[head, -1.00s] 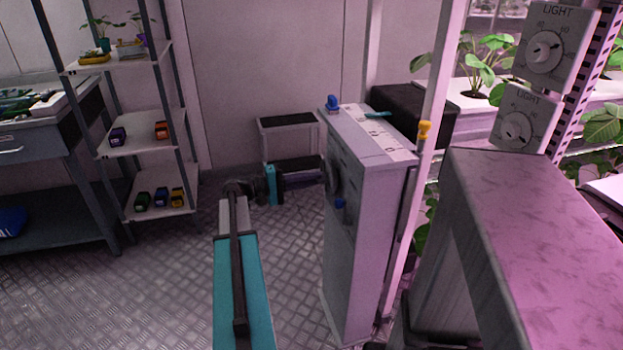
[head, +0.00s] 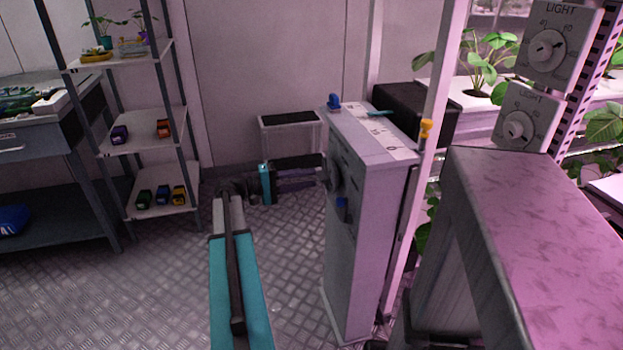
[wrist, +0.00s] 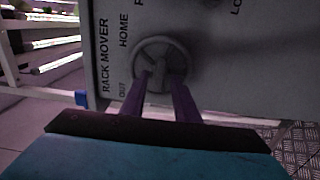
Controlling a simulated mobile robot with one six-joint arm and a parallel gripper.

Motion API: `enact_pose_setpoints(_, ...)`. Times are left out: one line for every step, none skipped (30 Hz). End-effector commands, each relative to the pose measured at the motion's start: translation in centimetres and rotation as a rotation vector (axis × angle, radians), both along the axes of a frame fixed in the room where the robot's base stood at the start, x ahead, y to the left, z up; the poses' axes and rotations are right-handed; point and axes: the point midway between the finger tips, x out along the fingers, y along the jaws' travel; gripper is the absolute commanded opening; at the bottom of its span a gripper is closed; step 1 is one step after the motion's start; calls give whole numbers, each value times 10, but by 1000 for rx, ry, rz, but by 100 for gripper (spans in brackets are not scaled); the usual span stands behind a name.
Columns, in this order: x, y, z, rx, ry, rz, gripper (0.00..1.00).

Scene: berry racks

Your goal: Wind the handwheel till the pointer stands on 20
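The grey cabinet (head: 365,240) stands right of centre in the head view. Its grey spoked handwheel (wrist: 160,50) faces my gripper in the wrist view, and it shows edge-on in the head view (head: 335,176). My gripper (wrist: 164,80) has its two purple fingers apart, reaching to the lower part of the wheel. A spoke and the hub show between and above the tips; I cannot tell if they touch. A white scale (head: 378,133) with numbers lies on the cabinet top. A teal pointer (head: 380,113) is by its far end; the exact reading is too small to tell.
A low rack (head: 290,119) stands behind my gripper. A shelf unit (head: 150,145) is at left. The floor (head: 290,290) before the cabinet is clear.

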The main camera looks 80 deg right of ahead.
Motion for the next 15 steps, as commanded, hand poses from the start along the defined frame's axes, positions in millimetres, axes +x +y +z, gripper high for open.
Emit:
enact_pose_setpoints(8,3,0,0,0,2,28)
enact_pose_setpoints(12,5,0,0,0,2,28)
enact_pose_setpoints(18,7,0,0,0,2,28)
enact_pose_setpoints(22,9,0,0,-1,3,28)
enact_pose_setpoints(27,11,0,0,-1,3,28)
enact_pose_setpoints(32,14,0,0,-1,2,28)
enact_pose_setpoints(37,16,0,0,-1,2,28)
enact_pose_setpoints(42,18,0,0,-1,3,28)
enact_pose_setpoints(47,21,0,0,-1,2,28)
enact_pose_setpoints(52,23,0,0,-1,2,28)
enact_pose_setpoints(56,26,0,0,-1,2,28)
enact_pose_setpoints(62,28,0,0,-1,3,28)
enact_pose_setpoints(67,30,0,0,-1,2,28)
enact_pose_setpoints(70,32,0,0,-1,1,28)
enact_pose_setpoints(76,35,0,0,-1,2,28)
